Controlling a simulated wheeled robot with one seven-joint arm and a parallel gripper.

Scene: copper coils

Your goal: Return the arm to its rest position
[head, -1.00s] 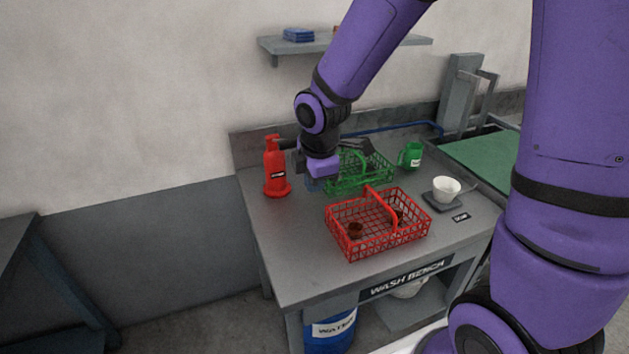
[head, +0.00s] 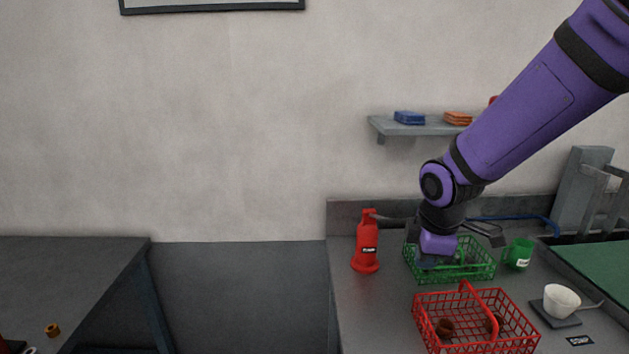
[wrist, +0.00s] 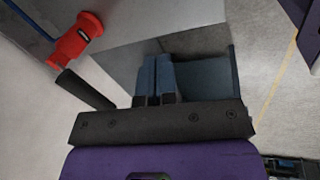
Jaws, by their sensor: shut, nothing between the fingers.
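My purple arm reaches in from the upper right in the head view. My gripper (head: 432,262) hangs above the wash bench (head: 385,318), in front of the left end of the green basket (head: 478,270). In the wrist view its two blue-grey fingers (wrist: 157,80) are together with nothing between them. The red basket (head: 420,312) stands nearer on the bench, apart from my gripper. It holds brown coils, one (head: 445,327) on each side of its handle.
A red bottle (head: 367,245) stands left of my gripper, and it also shows in the wrist view (wrist: 75,42). A shelf (head: 395,127) hangs behind. A grey table (head: 90,265) is at the left.

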